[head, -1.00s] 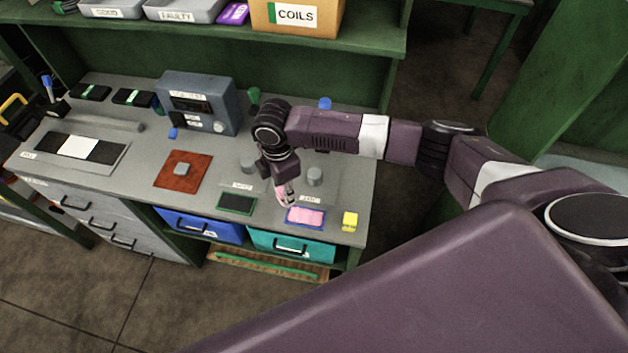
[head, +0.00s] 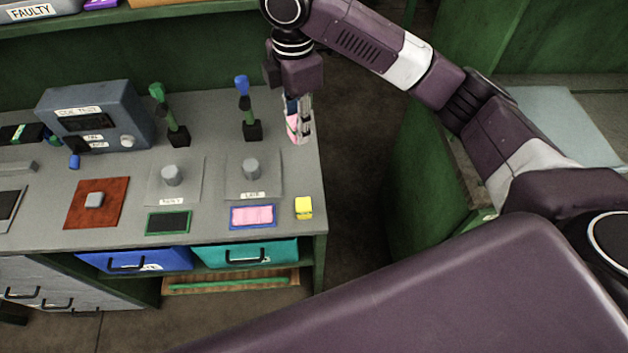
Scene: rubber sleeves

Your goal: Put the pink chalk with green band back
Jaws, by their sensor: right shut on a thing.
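My right gripper (head: 300,134) points down at the right end of the bench, above or beside its far right part. It is shut on a pink piece (head: 292,125), which shows between and left of the fingers. A blue part shows just above the pink, and I cannot tell whether it belongs to the held piece. No green band can be made out on it; the fingers hide part of it. A pink pad (head: 253,215) lies in a blue-edged frame at the bench front. My left gripper is not in view.
A green-topped stick (head: 170,115) and a blue-topped stick (head: 245,108) stand in black bases. Round grey knobs (head: 172,175) (head: 251,168) stand on labelled plates before them. A yellow block (head: 303,207) sits at the front right corner. A grey meter box (head: 97,117) stands left.

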